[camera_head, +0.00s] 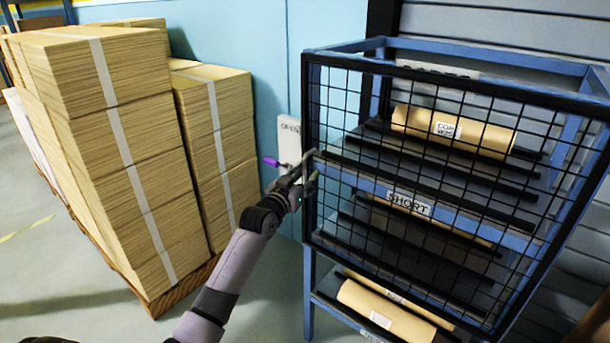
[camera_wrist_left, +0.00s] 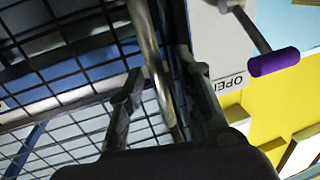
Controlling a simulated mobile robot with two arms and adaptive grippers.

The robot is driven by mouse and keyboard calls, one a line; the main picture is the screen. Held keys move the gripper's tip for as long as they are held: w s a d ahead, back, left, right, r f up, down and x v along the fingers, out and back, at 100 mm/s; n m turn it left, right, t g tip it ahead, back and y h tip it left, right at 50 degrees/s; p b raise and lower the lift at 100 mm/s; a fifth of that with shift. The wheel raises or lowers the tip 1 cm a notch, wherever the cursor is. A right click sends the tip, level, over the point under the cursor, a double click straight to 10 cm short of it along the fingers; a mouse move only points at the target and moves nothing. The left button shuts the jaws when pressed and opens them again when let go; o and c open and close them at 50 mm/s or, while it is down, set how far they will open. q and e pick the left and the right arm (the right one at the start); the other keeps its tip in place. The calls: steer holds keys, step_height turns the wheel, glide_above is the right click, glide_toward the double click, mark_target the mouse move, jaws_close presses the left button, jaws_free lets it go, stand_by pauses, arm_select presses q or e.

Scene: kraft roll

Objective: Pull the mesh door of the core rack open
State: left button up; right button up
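The core rack (camera_head: 345,170) is a blue frame with a black-framed mesh door (camera_head: 420,82) across its upper front. The door looks closed against the frame. A pale metal bar handle (camera_head: 312,158) stands at the door's left edge. My left gripper (camera_head: 306,180) is at this handle. In the left wrist view the handle bar (camera_wrist_left: 148,45) runs between the two fingers of the left gripper (camera_wrist_left: 160,100). The fingers stand apart, with a visible gap between the left finger and the bar. My right gripper is in neither view.
A white box (camera_head: 289,135) labelled OPEN is on the wall left of the door, with a purple-gripped lever (camera_head: 271,162) close to my gripper. Strapped cardboard stacks (camera_head: 120,150) stand on a pallet at left. Brown rolls (camera_head: 452,130) lie on the rack shelves.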

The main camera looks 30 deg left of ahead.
arm_select(q)
steer(key=shift+c, duration=0.5)
jaws_close()
stand_by(0.3)
